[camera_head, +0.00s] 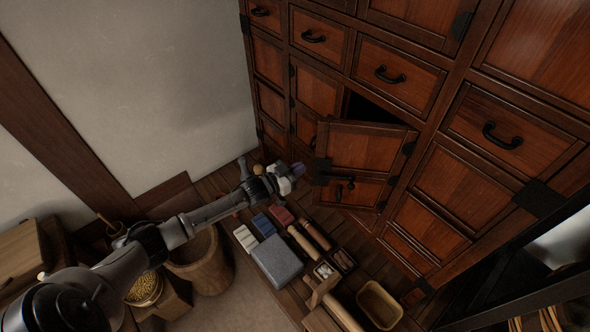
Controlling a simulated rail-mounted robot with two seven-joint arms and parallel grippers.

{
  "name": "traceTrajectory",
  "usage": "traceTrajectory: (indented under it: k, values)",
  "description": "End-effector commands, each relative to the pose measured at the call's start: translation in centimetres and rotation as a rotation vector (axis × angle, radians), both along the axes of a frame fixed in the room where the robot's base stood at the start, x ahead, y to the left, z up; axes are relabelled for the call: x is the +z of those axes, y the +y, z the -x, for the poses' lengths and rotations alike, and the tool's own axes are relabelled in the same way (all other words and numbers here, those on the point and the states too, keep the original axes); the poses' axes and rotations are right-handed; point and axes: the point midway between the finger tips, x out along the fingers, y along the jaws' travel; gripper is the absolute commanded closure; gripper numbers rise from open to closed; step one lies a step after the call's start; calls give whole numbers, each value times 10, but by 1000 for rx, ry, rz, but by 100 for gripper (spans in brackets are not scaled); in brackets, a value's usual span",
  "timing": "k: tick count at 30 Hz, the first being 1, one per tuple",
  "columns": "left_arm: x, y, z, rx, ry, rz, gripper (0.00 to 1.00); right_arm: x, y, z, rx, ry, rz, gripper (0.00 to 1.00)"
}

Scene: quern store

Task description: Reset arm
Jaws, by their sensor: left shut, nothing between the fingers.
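My left arm comes in from the lower left and reaches toward the middle. Its gripper (298,170) is shut and empty, close to the partly open door (362,146) of the wooden cabinet (455,200). I cannot tell whether the fingertips touch anything. The door stands swung out, with a dark gap above it. My right gripper is not in view.
Below the gripper are a grey block (276,261), blue and red blocks, wooden rollers (314,234) and a small tan tray (379,305). A wooden bucket (203,265) stands near my arm. A pale wall (140,80) is behind on the left.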

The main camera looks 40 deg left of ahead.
Motion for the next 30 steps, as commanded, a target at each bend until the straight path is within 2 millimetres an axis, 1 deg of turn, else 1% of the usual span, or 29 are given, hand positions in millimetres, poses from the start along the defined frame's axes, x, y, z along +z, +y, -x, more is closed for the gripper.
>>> traceTrajectory:
  k: [3,6,14,17,20,24,25,28,30]
  values:
    - [0,1,9,0,1,0,100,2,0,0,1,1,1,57]
    - [1,1,13,0,-1,0,100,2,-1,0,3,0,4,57]
    - [0,1,16,-1,-1,-1,100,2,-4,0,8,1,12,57]
    - [-1,2,16,3,1,-32,100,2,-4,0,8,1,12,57]
    - [-15,9,15,43,80,-99,100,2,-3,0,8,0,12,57]
    - [-47,26,20,128,290,-251,100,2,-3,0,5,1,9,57]
    - [-51,26,22,142,336,-290,100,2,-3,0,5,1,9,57]
    - [-52,23,30,176,473,-412,100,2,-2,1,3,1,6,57]
    - [-43,18,37,196,554,-490,100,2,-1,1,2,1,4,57]
